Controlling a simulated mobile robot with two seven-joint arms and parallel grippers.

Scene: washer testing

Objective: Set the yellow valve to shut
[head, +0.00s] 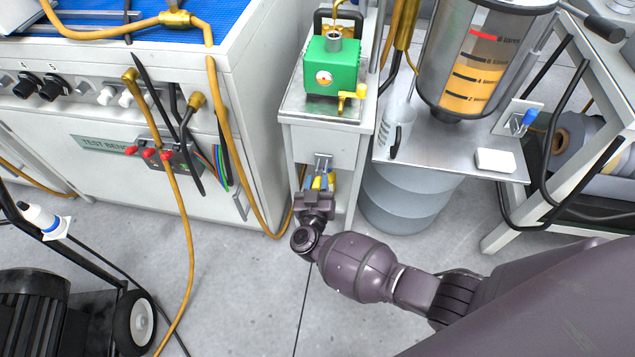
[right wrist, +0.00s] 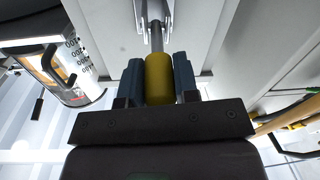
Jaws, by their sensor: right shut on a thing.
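A yellow valve handle (head: 321,183) hangs on the front of the white cabinet under the green pump box, below a metal bracket (head: 323,161). My right gripper (head: 320,188) is shut on it, with its blue fingertips on either side. In the right wrist view the yellow handle (right wrist: 159,76) is a rounded cylinder on a grey metal rod (right wrist: 156,36), between the fingertips of my right gripper (right wrist: 159,85). The handle points down from the bracket toward the gripper. The valve body is largely hidden. My left gripper is not in view.
The green pump box (head: 332,65), with a small yellow tap (head: 352,96), stands on the cabinet. A test bench (head: 120,135) with hoses is on the left. A metal shelf (head: 440,150) and grey drum (head: 405,195) are on the right.

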